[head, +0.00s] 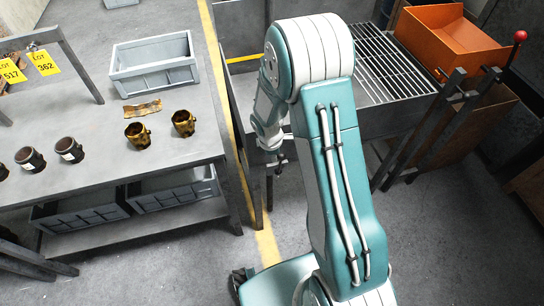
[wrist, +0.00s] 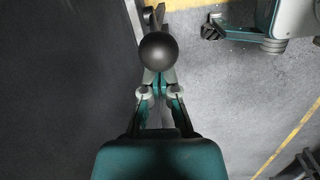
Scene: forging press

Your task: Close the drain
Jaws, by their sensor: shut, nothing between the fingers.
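A dark round ball knob (wrist: 168,54) shows large in the wrist view, in front of my fingers. It looks like the end of a drain handle, but its shaft and the valve are hidden. My gripper (wrist: 159,82) is shut and empty, with its fingertips partly covered by the ball. I cannot tell whether they touch it. In the head view my gripper (head: 274,163) is a small dark shape hanging beside the front of the metal tank (head: 383,122), left of my arm. The drain cannot be made out in the head view.
A metal grating (head: 385,65) tops the tank. An orange bin (head: 450,38) and a red-knobbed lever (head: 520,36) stand at the right. A grey workbench (head: 90,150) at the left holds a grey crate (head: 155,65) and several cups. The floor between is narrow, with a yellow line.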

